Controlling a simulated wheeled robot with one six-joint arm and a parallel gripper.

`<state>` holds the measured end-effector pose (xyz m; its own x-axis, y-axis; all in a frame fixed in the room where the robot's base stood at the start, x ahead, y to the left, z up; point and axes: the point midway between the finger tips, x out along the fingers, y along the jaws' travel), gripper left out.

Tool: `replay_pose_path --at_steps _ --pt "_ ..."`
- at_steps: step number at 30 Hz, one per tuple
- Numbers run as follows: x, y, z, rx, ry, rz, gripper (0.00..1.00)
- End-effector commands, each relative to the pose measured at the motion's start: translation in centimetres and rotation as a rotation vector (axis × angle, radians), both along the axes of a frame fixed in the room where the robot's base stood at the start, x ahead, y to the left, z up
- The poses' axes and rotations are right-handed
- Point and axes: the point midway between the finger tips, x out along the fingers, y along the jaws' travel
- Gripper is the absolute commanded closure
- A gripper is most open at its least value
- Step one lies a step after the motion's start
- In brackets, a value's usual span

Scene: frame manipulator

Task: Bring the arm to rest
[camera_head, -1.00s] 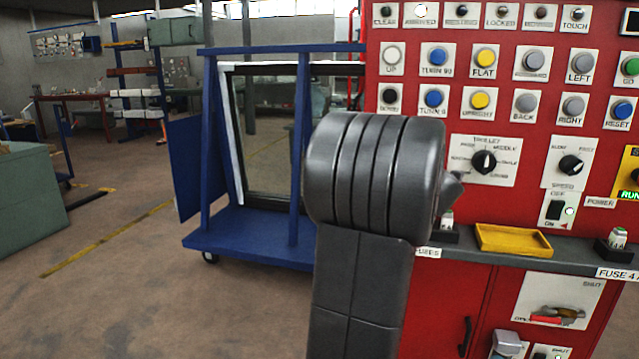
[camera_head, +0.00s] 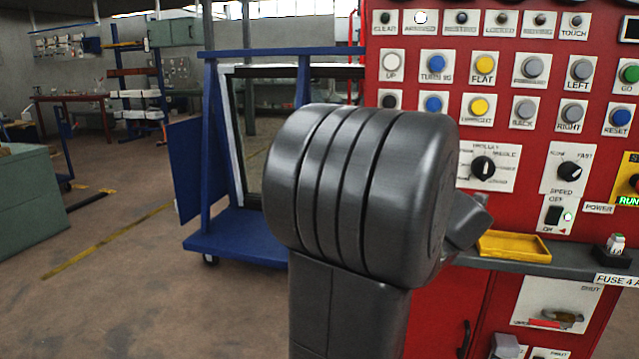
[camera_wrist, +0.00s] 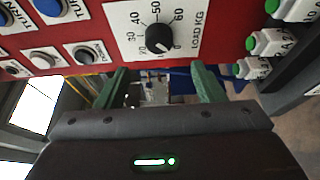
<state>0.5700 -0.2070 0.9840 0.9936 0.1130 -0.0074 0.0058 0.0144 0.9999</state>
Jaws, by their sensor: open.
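My gripper (camera_wrist: 158,88) shows in the wrist view as two green fingers spread well apart, with nothing between them. The dark gripper body with a lit green bar fills the bottom of that view. In the head view my grey arm stands large in front of the red control panel (camera_head: 520,125), and the gripper itself is hidden behind it. In the wrist view the red panel face lies just above the fingers, with a load dial (camera_wrist: 158,38) and several push buttons. I cannot tell how far the fingers are from the panel.
A blue cart (camera_head: 235,246) with a framed pane stands behind my arm. A yellow tray (camera_head: 514,245) and a fuse (camera_head: 615,243) are on the panel's ledge (camera_head: 560,263). A green cabinet (camera_head: 30,195) is at far left. The floor at left is mostly clear.

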Motion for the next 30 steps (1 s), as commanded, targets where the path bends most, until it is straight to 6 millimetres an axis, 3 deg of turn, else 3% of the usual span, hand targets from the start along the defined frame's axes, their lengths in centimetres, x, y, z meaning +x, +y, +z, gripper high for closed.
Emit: replay_pose_path --at_steps 14,30 --pt "9.6 1.2 -0.2 0.000 -0.001 0.002 0.38" --pt "9.7 1.3 -0.5 0.577 -0.167 0.001 0.38"
